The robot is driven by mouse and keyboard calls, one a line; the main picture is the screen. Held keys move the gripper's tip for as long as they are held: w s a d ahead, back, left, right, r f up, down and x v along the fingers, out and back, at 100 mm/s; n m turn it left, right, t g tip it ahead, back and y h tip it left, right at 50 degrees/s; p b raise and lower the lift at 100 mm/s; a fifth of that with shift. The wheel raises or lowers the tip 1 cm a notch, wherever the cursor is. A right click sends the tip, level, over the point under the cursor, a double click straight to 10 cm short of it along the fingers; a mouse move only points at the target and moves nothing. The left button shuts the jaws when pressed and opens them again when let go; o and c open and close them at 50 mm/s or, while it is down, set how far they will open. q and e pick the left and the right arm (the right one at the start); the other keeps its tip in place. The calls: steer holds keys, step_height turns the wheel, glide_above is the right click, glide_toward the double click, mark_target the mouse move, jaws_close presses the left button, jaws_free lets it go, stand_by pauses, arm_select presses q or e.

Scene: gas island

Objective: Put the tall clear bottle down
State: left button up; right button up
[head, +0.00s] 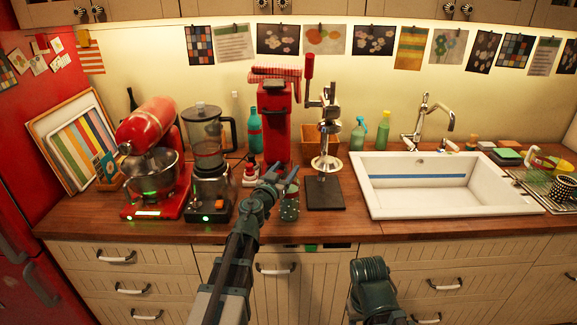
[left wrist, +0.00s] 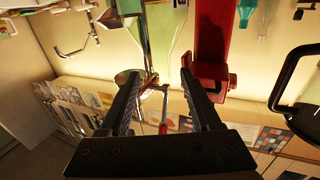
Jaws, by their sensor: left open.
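A tall, pale clear bottle (head: 237,108) stands at the back of the counter, behind and right of the blender; its lower part is hidden. My left gripper (head: 281,174) is over the counter's front, before the red machine, to the right of and well apart from that bottle. In the left wrist view my left gripper (left wrist: 159,70) has its two fingers spread, with nothing held between them. A teal bottle (head: 254,131) stands right of the clear one. My right arm shows at the bottom of the head view, but its gripper is not visible.
The blender (head: 211,150) and red stand mixer (head: 155,140) are at left. Bare wood (head: 350,225) lies left of the sink (head: 440,170).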

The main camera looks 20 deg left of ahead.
arm_select(q)
steer(key=s+a, duration=0.1)
steer(key=s, duration=0.7)
steer(key=shift+s, duration=0.3)
steer(key=s+d+f+n+g+y, duration=0.25)
steer(key=s+f+g, duration=0.25)
steer(key=f, duration=0.3)
steer(key=s+d+f+n+g+y, duration=0.1)
steer(key=s+d+f+g+y, duration=0.3)
steer(key=f+g, duration=0.3)
steer(key=s+d+f+m+g+h, duration=0.1)
steer(key=s+d+f+m+g, duration=0.2)
steer(key=s+d, duration=0.3)
steer(key=s+d+f+m+g+h, duration=0.2)
steer(key=s+d, duration=0.3)
steer(key=s, duration=0.4)
steer(key=shift+s+d+f+m+g, duration=0.3)
steer(key=shift+f+m+g, duration=0.3)
steer(key=shift+f, duration=0.3)
